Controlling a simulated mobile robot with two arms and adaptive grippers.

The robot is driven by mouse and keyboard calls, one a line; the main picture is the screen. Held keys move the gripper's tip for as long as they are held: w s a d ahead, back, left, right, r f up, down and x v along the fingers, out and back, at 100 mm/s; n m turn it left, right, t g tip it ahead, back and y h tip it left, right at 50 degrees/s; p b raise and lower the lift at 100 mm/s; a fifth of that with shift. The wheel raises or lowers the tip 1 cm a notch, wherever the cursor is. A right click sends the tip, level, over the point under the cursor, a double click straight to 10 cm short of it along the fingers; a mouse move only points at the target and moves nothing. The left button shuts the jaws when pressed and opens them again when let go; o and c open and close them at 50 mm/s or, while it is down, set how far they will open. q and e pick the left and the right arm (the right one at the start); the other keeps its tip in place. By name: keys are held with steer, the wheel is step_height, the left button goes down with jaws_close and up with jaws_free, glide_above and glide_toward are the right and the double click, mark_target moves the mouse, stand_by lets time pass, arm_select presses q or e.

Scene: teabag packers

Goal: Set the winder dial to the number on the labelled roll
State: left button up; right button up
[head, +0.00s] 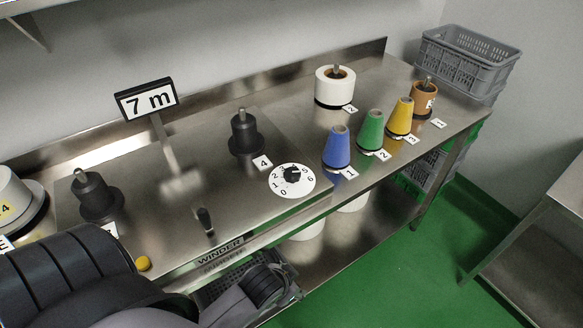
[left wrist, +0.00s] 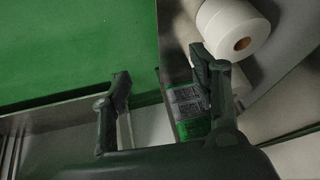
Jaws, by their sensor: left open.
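The winder dial (head: 301,190) is a white numbered disc with a black knob (head: 292,174) at the front of the steel winder top. I cannot tell which number the knob points to. My left gripper (head: 264,286) is low in front of the winder's front edge, apart from the dial. In the left wrist view its fingers (left wrist: 160,96) are spread with nothing held between them. My right gripper is not in view.
Black spindles (head: 245,135) and a small black lever (head: 205,220) stand on the winder. A 7 m sign (head: 146,98) rises behind. Blue (head: 337,148), green (head: 370,131) and yellow (head: 400,117) cones stand right of the dial. A grey crate (head: 468,60) is at the far end.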

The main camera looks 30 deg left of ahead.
arm_select(q)
step_height(320, 180, up, 11)
steer(key=t, duration=0.2)
steer(key=w+d+r+m+t+h, duration=0.1)
steer(key=w+d+r+m+t, duration=0.15)
steer(key=w+r+t, duration=0.45)
steer(key=w+d+r+m+t, duration=0.1)
steer(key=w+r+m+t, duration=0.2)
steer(key=w+r, duration=0.85)
steer(key=w+d+r+m+t+h, duration=0.25)
steer(key=d+r+m+h, duration=0.45)
steer(key=r, duration=0.4)
steer(key=s+d+r+m+g+h, duration=0.3)
steer(key=d+r+m+g+h, duration=0.25)
steer(key=m+h, duration=0.6)
steer(key=m+g+y, duration=1.4)
steer(key=m+y, duration=0.3)
steer(key=y, duration=0.2)
glide_above(292, 172)
step_height(292, 172, down, 10)
step_height(292, 172, down, 17)
steer(key=p, duration=0.4)
steer(key=shift+p, duration=0.3)
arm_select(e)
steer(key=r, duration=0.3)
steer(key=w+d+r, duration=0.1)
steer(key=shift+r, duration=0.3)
